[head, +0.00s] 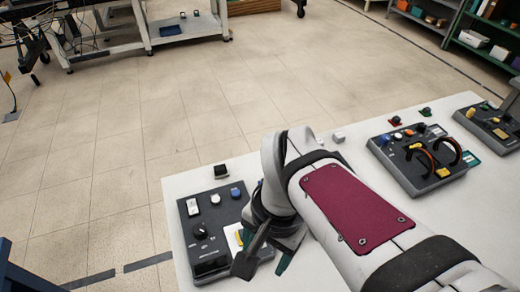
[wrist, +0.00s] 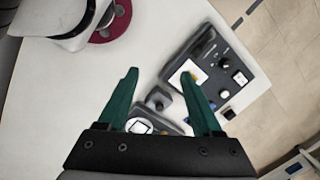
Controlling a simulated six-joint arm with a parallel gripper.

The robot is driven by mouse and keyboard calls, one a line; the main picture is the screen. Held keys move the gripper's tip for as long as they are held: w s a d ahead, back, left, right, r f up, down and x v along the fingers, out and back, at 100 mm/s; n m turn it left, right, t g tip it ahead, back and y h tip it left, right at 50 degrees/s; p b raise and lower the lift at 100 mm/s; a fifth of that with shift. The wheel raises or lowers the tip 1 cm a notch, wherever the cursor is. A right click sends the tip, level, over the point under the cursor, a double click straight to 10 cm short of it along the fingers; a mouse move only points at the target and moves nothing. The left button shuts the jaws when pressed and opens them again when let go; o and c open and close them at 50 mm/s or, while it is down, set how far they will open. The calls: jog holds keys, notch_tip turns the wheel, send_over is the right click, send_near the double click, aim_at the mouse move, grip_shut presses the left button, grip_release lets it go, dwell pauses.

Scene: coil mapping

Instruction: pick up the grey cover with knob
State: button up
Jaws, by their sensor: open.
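The grey cover with knob (wrist: 158,100) shows in the wrist view as a small, dark grey square block with a rounded knob on top. It lies between my two green fingers in the picture, apart from both as far as I can see. My gripper (wrist: 159,74) is open and empty, pointing down over the white table. In the head view my gripper (head: 262,254) is over the front left of the table, partly covering a dark control board (head: 208,250). I cannot make out the cover in the head view; my arm blocks much of that area.
The control board (wrist: 238,88) with knobs and a white plate lies right of the cover. Part of another dark unit (wrist: 172,127) shows below it. A small black block (head: 221,171) stands at the table's left edge. Another board (head: 420,165) with cables stands at the right.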

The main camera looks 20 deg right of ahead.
jog(key=w+d+f+m+h, duration=0.1)
jog(key=w+d+f+m, duration=0.1)
jog(key=w+d+m, duration=1.15)
jog(key=f, duration=0.5)
jog(key=s+a+f+m, duration=0.1)
jog(key=f, duration=0.4)
jog(key=f+m, duration=0.1)
jog(key=f, duration=0.4)
jog(key=shift+s+a+f+m, duration=0.2)
jog(key=shift+s+a+m, duration=0.1)
jog(key=shift+s, duration=0.1)
grip_shut()
